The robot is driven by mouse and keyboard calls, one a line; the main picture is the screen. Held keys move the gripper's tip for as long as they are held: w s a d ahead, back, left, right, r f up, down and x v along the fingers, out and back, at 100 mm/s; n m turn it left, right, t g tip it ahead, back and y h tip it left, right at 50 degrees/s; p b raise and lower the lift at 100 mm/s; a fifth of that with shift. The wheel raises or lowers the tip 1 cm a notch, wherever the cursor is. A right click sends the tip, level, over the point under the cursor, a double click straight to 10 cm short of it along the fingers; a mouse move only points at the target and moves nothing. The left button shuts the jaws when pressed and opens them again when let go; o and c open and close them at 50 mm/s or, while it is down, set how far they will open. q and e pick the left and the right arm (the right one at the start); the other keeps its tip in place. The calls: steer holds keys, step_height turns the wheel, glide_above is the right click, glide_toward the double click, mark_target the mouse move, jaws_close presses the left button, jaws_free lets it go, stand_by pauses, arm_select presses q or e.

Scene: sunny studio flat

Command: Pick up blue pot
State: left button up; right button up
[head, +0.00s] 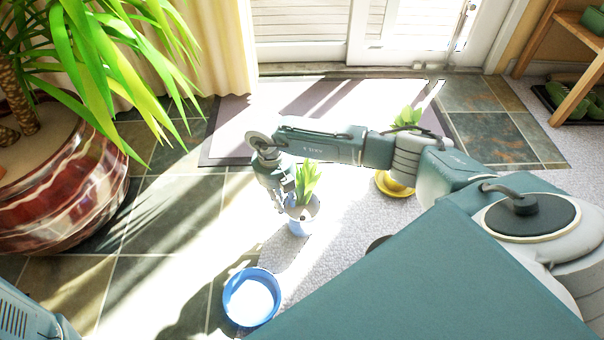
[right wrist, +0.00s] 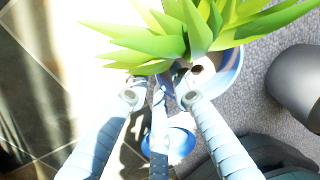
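The blue pot (head: 299,227), pale in the strong light, stands upright on the floor in the head view and holds a leafy green plant (head: 308,182). My right gripper (head: 281,203) hangs at the pot's left side, close to its rim. In the right wrist view the plant's leaves fill the top and hide much of the pot (right wrist: 232,68). My right gripper's fingers (right wrist: 160,96) are spread, with the right one near the pot. I cannot tell whether it touches. My left gripper is not in view.
A blue bowl (head: 237,312) stands in front of the pot. A yellow pot (head: 394,187) with a plant stands to the right, beneath my right arm. A large red planter (head: 70,200) fills the left. A glass door and wooden shelf (head: 555,60) are behind.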

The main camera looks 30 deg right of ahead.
jaws_close()
steer(key=shift+w+r, duration=0.1)
steer(key=shift+r, duration=0.05)
stand_by(0.4)
